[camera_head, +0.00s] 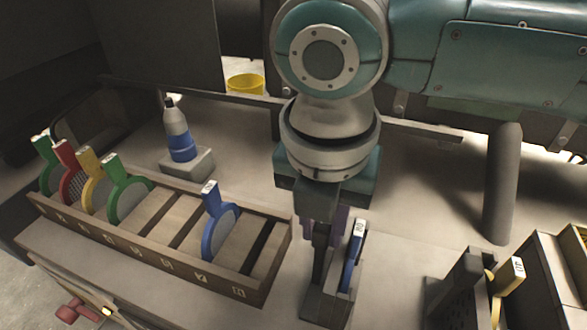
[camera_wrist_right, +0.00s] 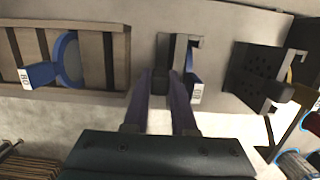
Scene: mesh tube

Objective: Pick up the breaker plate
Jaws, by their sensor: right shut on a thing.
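My right gripper (camera_head: 321,232) reaches straight down at a small grey stand (camera_head: 316,304) in the middle of the table. Its fingers, also in the wrist view (camera_wrist_right: 162,86), are shut on a dark grey upright piece (camera_wrist_right: 160,82) at the stand. This piece may be the breaker plate, but its lower part is hidden and I cannot tell its full shape. A blue-handled plate with a white label (camera_head: 353,257) stands upright in the stand, just right of the fingers. My left gripper is in neither view.
A wooden rack (camera_head: 150,256) at left holds several coloured ring-shaped screens. A blue-and-white bottle (camera_head: 179,132) stands on a block behind it. At right are a dark perforated block (camera_head: 459,290), a yellow-handled piece (camera_head: 508,277) and a grey upright post (camera_head: 503,185).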

